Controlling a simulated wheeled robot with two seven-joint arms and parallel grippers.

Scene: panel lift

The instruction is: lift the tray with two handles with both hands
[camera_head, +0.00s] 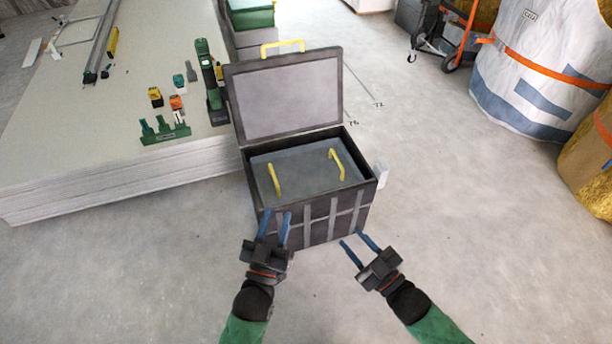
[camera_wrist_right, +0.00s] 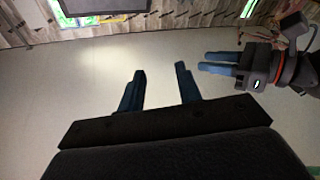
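The grey tray (camera_head: 300,170) sits inside an open dark box (camera_head: 322,222). It has two upright yellow handles, a left one (camera_head: 274,179) and a right one (camera_head: 337,163). My left gripper (camera_head: 274,213) is open and empty at the box's front left, with its fingertips overlapping the front wall in the head view. My right gripper (camera_head: 354,238) is open and empty, in front of the box's right corner. In the right wrist view the right gripper's fingers (camera_wrist_right: 160,78) are apart with bare floor behind them, and the left gripper (camera_wrist_right: 205,60) shows at the right.
The box lid (camera_head: 290,98) stands open at the back with its own yellow handle. A stack of pale boards (camera_head: 60,150) with tools on it lies to the left. Large bags (camera_head: 540,60) and a hand truck (camera_head: 455,35) stand at the back right.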

